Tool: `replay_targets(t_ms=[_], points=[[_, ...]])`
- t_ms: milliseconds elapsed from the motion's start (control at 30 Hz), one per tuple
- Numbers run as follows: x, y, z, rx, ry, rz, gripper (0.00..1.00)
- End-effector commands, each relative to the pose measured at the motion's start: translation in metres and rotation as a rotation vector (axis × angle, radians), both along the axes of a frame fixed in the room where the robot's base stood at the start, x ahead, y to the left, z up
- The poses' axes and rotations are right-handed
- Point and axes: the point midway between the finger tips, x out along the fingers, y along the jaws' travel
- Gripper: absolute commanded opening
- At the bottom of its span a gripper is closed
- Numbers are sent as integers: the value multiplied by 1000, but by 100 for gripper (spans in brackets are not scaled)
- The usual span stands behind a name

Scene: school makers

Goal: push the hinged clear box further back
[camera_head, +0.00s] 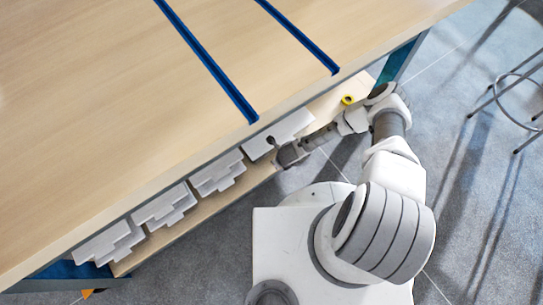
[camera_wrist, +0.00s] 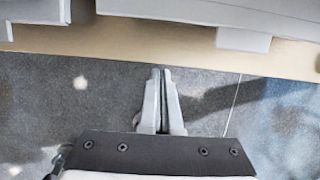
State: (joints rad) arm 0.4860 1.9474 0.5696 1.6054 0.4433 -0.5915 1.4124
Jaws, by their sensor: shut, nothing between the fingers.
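I cannot pick out a clearly transparent hinged box. A pale grey, flat-topped box (camera_head: 279,134) with a dark notch sits on the shelf under the table edge, right beside my gripper in the head view. My gripper (camera_wrist: 161,72) is shut and empty. In the wrist view its fingertips are just short of the shelf's front edge, with floor behind them. Grey items, one at the upper left (camera_wrist: 45,10) and one at the upper right (camera_wrist: 245,38), stand on the shelf above it in that view, with a gap between them. In the head view the fingertips are hard to make out.
The wooden table (camera_head: 120,90) with blue strips overhangs the shelf (camera_head: 200,215). Several stepped grey pieces (camera_head: 165,207) stand along the shelf to the left. A stool (camera_head: 515,97) stands far right. Floor lies open between.

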Motion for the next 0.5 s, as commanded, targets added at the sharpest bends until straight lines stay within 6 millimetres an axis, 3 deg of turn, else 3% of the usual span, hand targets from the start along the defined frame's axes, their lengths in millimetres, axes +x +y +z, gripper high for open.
replay_targets(t_ms=[500], points=[[24,17,-100,-1,-1,3,0]])
